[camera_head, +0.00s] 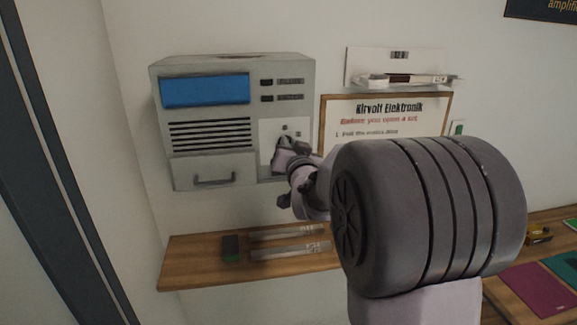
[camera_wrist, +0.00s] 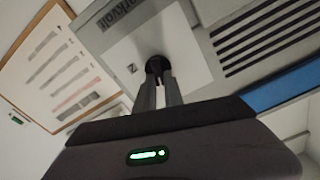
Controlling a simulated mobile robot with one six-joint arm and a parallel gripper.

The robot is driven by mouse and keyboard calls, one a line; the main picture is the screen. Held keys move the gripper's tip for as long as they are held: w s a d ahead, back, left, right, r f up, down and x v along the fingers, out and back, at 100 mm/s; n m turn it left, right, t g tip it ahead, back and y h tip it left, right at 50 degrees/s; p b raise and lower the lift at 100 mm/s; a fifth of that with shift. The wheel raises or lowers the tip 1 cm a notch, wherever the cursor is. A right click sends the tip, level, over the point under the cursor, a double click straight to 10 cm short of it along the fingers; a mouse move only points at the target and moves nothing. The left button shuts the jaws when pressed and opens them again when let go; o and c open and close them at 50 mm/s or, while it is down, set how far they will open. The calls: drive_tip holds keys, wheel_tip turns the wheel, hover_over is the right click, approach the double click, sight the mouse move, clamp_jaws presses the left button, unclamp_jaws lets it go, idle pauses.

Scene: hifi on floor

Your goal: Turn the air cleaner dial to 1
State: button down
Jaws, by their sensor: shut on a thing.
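The air cleaner (camera_head: 210,120) is a grey wall box with a blue panel, dark slots and a drawer handle. Its white dial plate (camera_head: 267,130) is at its lower right; the plate also shows in the wrist view (camera_wrist: 195,45). The dial (camera_wrist: 158,64) is a small dark round knob on that plate. My gripper (camera_wrist: 160,82) is shut on the dial, with one finger on each side of it. In the head view my gripper (camera_head: 285,148) covers the dial. The dial's setting and its number marks cannot be read.
A framed notice (camera_head: 385,112) hangs close on the right, below a small wall shelf (camera_head: 405,80) with items. A wooden shelf (camera_head: 200,262) below the box carries a dark block and grey bars. A bench with coloured folders (camera_head: 535,290) is at the lower right.

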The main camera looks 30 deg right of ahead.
drive_tip(key=m+b, duration=0.2)
drive_tip(key=b, duration=0.1)
drive_tip(key=m+b, duration=0.3)
drive_tip(key=b, duration=0.1)
drive_tip(key=m+b, duration=0.2)
drive_tip(key=b, duration=0.1)
drive_tip(key=shift+s+d+f+m+b, duration=0.1)
drive_tip(key=shift+d+f+m+b, duration=0.15)
drive_tip(key=shift+d+m+b, duration=0.05)
drive_tip(key=shift+m, duration=0.3)
drive_tip(key=c, duration=1.4)
unclamp_jaws()
drive_tip(key=shift+c, duration=0.2)
drive_tip(key=b+v, duration=0.1)
drive_tip(key=v, duration=1.6)
drive_tip(key=shift+s, duration=0.2)
